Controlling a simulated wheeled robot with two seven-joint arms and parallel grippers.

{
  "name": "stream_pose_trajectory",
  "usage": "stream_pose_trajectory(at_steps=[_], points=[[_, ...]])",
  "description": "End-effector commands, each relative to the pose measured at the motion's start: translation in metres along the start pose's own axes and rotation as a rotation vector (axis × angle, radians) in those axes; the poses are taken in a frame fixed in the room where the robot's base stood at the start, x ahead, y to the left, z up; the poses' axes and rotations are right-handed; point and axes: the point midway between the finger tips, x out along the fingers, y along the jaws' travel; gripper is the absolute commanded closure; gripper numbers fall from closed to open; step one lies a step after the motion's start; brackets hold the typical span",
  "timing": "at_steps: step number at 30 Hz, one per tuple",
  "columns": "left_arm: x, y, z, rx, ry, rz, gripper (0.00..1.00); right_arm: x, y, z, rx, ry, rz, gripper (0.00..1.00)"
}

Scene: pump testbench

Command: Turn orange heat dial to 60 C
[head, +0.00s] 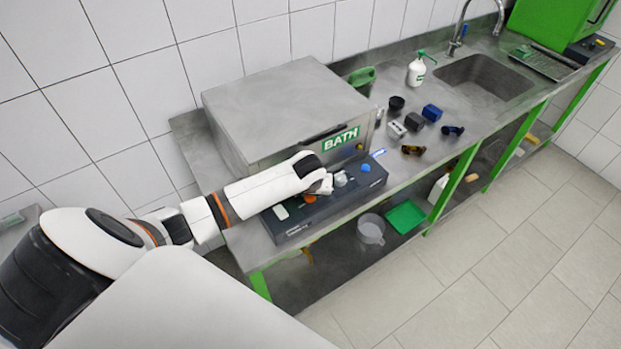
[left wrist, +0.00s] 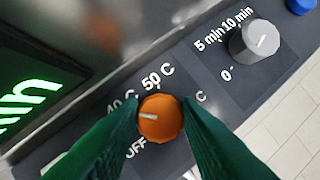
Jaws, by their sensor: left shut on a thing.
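The orange heat dial (left wrist: 160,118) sits on the dark control panel (head: 285,232) in front of the steel bath. In the left wrist view the green fingers of my left gripper (left wrist: 162,122) are shut on the dial from both sides. The dial's white pointer line points left, between the OFF mark and the partly hidden 40 C mark. The 50 C mark shows above the dial; a mark to its right is covered by a finger except for its C. In the head view the dial (head: 309,199) shows just below my left gripper. My right gripper is not in view.
A grey timer knob (left wrist: 255,42) and a blue button (left wrist: 300,5) sit right of the dial. The steel bath box (head: 285,110) stands close behind the panel. Small parts and a white bottle (head: 417,70) stand further right.

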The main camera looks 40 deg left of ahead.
Motion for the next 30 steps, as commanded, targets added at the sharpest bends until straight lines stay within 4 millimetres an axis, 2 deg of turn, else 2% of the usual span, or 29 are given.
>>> stream_pose_trajectory(at_steps=[9, 24, 25, 28, 30], points=[[-0.0002, 0.0009, 0.0002, 0.099, 0.001, -0.041, 0.93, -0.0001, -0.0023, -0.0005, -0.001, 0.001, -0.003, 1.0], [-0.0002, 0.0008, 0.0003, 0.115, 0.001, -0.047, 0.93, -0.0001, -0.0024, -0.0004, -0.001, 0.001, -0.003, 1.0], [-0.0002, 0.0008, 0.0003, 0.115, 0.001, -0.047, 0.68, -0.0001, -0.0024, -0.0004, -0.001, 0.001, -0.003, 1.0], [-0.0001, 0.0008, 0.0003, 0.114, 0.001, -0.047, 0.52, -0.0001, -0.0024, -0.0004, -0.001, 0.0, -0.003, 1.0], [-0.0001, 0.0008, 0.0003, 0.114, 0.001, -0.047, 0.48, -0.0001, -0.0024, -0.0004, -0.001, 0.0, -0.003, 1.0]])
